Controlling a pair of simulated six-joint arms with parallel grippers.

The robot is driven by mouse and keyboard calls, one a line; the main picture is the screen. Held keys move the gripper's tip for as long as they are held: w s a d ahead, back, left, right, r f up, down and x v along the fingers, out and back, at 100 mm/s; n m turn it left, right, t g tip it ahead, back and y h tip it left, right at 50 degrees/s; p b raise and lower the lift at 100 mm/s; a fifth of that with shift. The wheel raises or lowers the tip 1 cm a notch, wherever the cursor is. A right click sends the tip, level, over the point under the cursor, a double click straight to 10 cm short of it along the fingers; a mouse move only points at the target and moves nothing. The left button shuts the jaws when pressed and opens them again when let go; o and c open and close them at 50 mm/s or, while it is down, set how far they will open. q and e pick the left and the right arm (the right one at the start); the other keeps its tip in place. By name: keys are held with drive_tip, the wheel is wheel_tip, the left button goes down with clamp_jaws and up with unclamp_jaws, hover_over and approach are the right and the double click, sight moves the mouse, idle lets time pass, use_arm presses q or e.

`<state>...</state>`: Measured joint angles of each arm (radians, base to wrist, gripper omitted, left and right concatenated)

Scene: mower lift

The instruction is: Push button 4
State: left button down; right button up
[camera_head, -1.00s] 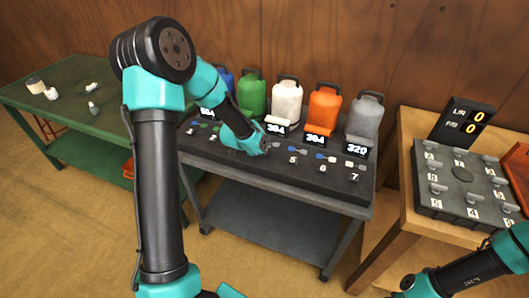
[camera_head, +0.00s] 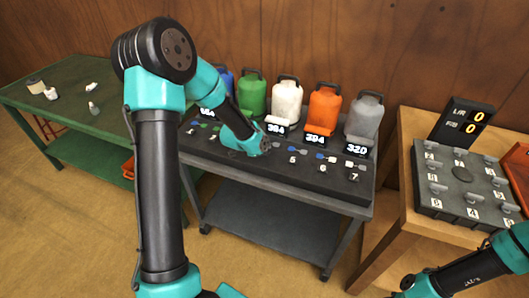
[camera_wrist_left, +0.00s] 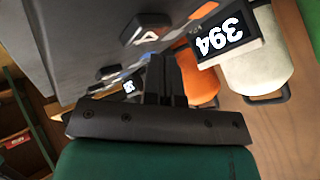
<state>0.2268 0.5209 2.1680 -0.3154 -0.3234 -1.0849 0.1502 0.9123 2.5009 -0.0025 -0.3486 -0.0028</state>
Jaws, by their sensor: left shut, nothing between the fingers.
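The dark control panel (camera_head: 340,180) on the cart carries numbered labels with small coloured paddle-like buttons. Labels 5 (camera_head: 293,160), 6 (camera_head: 323,168) and 7 (camera_head: 354,176) show to the right of my left gripper (camera_head: 264,147), which covers the middle of the row. In the left wrist view a white label with a 4 (camera_wrist_left: 147,34) shows just beyond the shut, empty fingertips (camera_wrist_left: 162,62). I cannot tell whether the fingers touch the button by it. My right gripper is out of the head view; only my right arm shows.
Blue, green, white (camera_head: 286,102), orange (camera_head: 324,110) and grey (camera_head: 364,118) canisters stand behind the panel, with lit displays before them. A switch box (camera_head: 470,182) sits on a wooden table at right. A green table (camera_head: 70,100) stands at left.

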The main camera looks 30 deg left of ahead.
use_arm(q)
drive_tip(key=shift+f, duration=0.65)
idle(1.0)
drive_tip(key=shift+r, duration=0.85)
drive_tip(key=shift+r, duration=0.1)
drive_tip(key=shift+r, duration=2.4)
drive_tip(key=shift+d, duration=0.1)
